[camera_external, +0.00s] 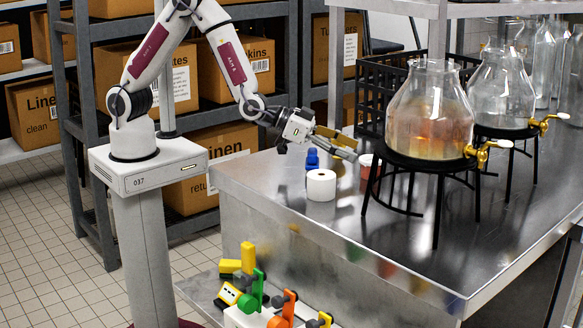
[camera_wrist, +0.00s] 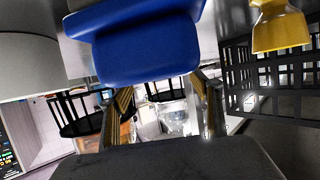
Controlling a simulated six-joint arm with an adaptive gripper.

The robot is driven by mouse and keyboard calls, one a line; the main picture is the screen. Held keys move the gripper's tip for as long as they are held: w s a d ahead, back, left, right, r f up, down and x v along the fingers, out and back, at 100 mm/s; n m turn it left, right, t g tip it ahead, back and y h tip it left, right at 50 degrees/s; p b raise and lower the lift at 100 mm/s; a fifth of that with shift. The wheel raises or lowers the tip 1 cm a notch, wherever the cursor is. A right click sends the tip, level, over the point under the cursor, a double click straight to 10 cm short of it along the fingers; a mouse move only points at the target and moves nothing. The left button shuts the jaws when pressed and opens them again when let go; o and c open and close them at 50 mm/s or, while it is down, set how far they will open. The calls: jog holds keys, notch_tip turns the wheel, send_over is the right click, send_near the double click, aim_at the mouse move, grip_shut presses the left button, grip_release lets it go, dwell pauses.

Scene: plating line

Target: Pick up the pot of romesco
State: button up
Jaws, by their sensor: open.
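A small reddish pot with a pale top (camera_external: 369,171), which looks like the pot of romesco, stands on the steel counter (camera_external: 420,262) just right of and beyond my gripper (camera_external: 349,147). No label is readable on it. My gripper is open and empty, tilted low over the counter and apart from the pot. In the wrist view its two fingers are spread, with a blue object (camera_wrist: 145,45) large in front of them. I cannot clearly pick out the pot in the wrist view.
A white roll (camera_external: 321,186) and the blue object (camera_external: 312,160) stand near the gripper. A glass dispenser (camera_external: 428,110) on a black stand is to the right. A black crate (camera_external: 377,92) is behind; it also shows in the wrist view (camera_wrist: 250,85), near a yellow object (camera_wrist: 281,30). The counter's front is clear.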

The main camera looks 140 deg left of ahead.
aim_at(366, 158)
jog(key=shift+f+x, duration=0.2)
jog(key=shift+x, duration=2.05)
jog(key=shift+f, duration=0.1)
jog(key=c, duration=1.2)
